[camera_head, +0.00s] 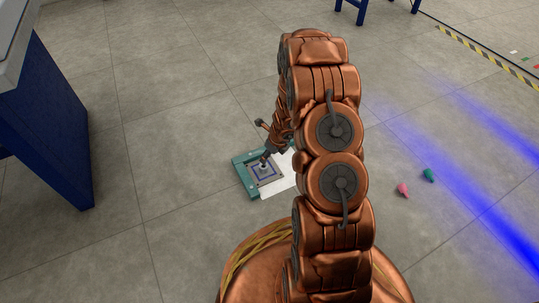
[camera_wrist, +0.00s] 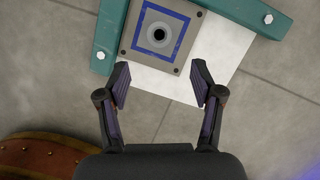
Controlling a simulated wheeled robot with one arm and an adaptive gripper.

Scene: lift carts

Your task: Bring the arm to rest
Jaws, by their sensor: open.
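My copper arm stands in the middle of the head view and reaches down over a low teal frame (camera_head: 246,180) on the floor. My gripper (camera_wrist: 159,84) is open and empty in the wrist view, with its two fingers spread apart. In the head view, its end hides part of the frame. The teal frame (camera_wrist: 106,38) holds a square grey plate (camera_wrist: 128,51) with a blue square outline and a dark round hole in a light ring. The plate lies just beyond the fingertips in the picture, and nothing is between the fingers.
A white sheet (camera_wrist: 222,50) lies beside the plate. A pink cone-like object (camera_head: 403,190) and a green one (camera_head: 428,175) lie on the floor at right. A blue-sided bench (camera_head: 50,120) stands at left. A yellow-black stripe (camera_head: 485,55) crosses upper right. Much tiled floor is clear.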

